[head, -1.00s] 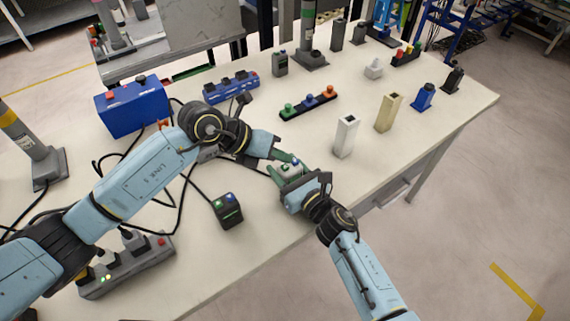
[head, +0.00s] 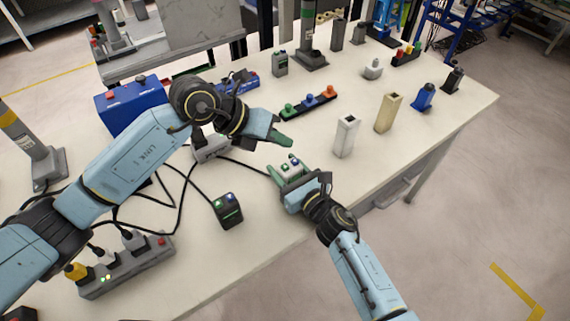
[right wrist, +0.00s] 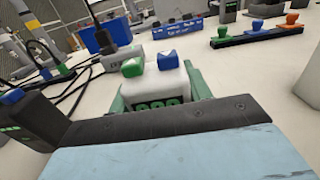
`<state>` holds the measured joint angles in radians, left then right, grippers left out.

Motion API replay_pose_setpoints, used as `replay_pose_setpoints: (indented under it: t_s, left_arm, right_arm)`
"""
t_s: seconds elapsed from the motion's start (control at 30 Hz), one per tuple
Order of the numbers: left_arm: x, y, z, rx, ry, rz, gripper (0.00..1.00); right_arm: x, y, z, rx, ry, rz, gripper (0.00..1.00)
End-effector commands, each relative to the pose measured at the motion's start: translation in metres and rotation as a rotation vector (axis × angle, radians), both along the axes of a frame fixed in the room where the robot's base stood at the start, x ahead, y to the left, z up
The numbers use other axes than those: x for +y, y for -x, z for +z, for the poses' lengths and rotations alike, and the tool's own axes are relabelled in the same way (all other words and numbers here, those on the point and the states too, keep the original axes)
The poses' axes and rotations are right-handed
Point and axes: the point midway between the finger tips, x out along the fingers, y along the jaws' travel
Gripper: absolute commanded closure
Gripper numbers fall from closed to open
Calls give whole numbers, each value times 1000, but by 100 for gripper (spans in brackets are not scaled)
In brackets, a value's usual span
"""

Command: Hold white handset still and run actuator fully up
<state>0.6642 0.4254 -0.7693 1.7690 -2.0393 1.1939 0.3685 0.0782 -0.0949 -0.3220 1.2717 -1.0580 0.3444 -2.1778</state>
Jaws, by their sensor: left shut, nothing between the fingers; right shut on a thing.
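The white handset (head: 291,169), with a green and a blue button on top, is between the fingers of my right gripper (head: 287,172) near the table's front edge. It also shows in the right wrist view (right wrist: 158,83), with both buttons uncovered. My left gripper (head: 287,141) is shut and empty, a little above and behind the handset, apart from it. A grey upright column with a green band (head: 307,40) stands on a dark base at the back. I cannot tell which device is the handset's actuator.
A dark handset (head: 228,210) lies left of my right gripper. A grey-white box (head: 211,149) with cables is under my left arm. A power strip (head: 127,266), a blue box (head: 130,105) and a button bar (head: 308,102) are around. Blocks stand at right, including a white one (head: 346,136).

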Motion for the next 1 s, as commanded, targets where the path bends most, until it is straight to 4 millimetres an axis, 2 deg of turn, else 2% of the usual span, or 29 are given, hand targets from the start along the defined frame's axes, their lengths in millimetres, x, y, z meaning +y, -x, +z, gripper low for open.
replay_pose_setpoints:
  t_s: [0.33,0.37,0.53,0.87,1.0]
  left_arm:
    - [0,0,0,0,0,0,100]
    - [0,0,-1,1,-1,-1,100]
    - [0,0,-1,0,0,0,100]
    - [0,0,-1,0,0,0,100]
    - [0,0,0,0,0,0,100]
  right_arm:
    - [0,0,0,0,0,0,77]
    - [0,0,0,0,0,0,49]
    - [0,0,0,0,0,0,26]
    - [-2,2,0,0,1,0,26]
    - [-10,14,-1,1,2,0,26]
